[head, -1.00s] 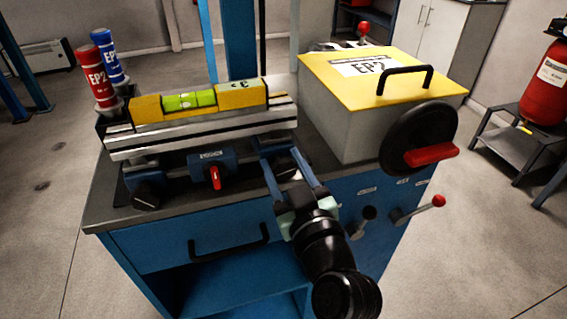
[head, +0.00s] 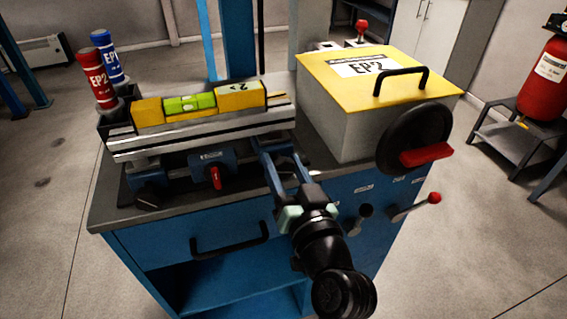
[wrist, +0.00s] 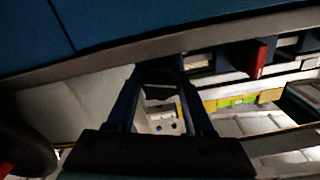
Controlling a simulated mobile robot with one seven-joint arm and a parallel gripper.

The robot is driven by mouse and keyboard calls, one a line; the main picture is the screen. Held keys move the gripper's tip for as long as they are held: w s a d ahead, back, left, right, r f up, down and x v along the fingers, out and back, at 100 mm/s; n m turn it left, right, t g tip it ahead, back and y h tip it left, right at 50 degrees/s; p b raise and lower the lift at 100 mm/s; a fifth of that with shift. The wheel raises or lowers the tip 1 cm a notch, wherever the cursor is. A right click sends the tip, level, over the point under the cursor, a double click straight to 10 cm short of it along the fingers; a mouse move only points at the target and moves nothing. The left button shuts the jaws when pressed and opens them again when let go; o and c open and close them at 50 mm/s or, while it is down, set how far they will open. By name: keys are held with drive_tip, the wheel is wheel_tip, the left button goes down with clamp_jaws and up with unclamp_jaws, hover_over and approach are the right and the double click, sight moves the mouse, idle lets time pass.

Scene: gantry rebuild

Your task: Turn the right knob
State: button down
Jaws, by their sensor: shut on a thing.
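The right knob (head: 284,161) is a dark knob at the right end of the front of the levelling stage, mostly hidden by my fingers. My gripper (head: 279,153) is shut on it, with one blue finger on each side; in the wrist view my fingertips (wrist: 160,72) close around a dark shape. The matching left knob (head: 148,195) is black and stands free at the left end. Between them a blue block carries a red lever (head: 215,177) pointing down. A yellow spirit level (head: 199,102) with a green vial lies on the metal bar above.
A grey box with a yellow lid (head: 390,65) marked EP2 and a black handwheel (head: 413,138) stand close on the right. Red and blue bottles (head: 100,78) stand at the left. A drawer handle (head: 230,242) and a red-tipped lever (head: 415,207) stick out in front.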

drive_tip(key=shift+f, duration=0.1)
drive_tip(key=c, duration=0.6)
unclamp_jaws()
drive_tip(key=b+v, duration=0.1)
drive_tip(key=v, duration=1.2)
drive_tip(key=shift+o, duration=0.3)
